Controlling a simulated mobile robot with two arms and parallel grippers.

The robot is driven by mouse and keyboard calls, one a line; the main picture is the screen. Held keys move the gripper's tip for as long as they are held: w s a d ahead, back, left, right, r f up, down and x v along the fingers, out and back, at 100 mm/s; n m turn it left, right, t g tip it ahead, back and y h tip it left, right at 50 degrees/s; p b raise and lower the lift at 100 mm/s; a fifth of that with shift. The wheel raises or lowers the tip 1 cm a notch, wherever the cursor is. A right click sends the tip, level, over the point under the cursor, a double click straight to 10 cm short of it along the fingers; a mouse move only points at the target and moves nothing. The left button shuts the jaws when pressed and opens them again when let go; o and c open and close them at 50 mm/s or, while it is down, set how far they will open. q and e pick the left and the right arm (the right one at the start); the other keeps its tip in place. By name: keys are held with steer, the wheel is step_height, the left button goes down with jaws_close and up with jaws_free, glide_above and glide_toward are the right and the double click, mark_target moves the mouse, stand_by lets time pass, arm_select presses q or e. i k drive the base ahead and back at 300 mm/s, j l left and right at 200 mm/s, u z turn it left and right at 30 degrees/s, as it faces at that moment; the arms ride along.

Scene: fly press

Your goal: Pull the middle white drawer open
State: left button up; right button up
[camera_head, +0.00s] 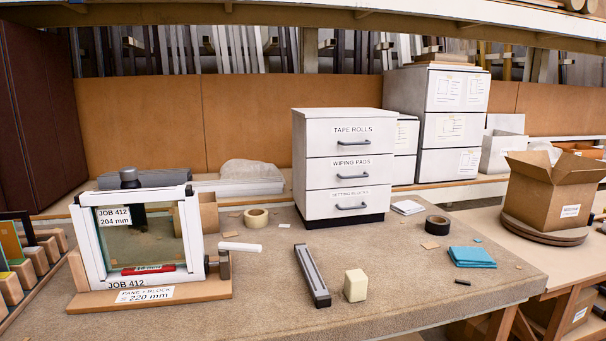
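The white drawer unit (297,160) stands on the bench at the centre, with three drawers stacked one above another. The middle white drawer (320,178), labelled WIPING PADS, is closed, its front flush with the others. Its grey bar handle (351,175) is on the right half of the front. The top drawer (320,140) is labelled TAPE ROLLS and the bottom drawer (318,205) SETTING BLOCKS; both are closed. Neither of my grippers shows in the head view.
A framed glass pane on a wooden base (190,292) stands at the left. A grey bar (312,278) and a cream block (355,286) lie in front of the drawers. A black tape roll (437,225) and blue cloth (472,257) lie to the right. White boxes (452,95) stand behind.

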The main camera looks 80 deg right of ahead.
mark_target(321, 173)
steer(key=z, duration=3.05)
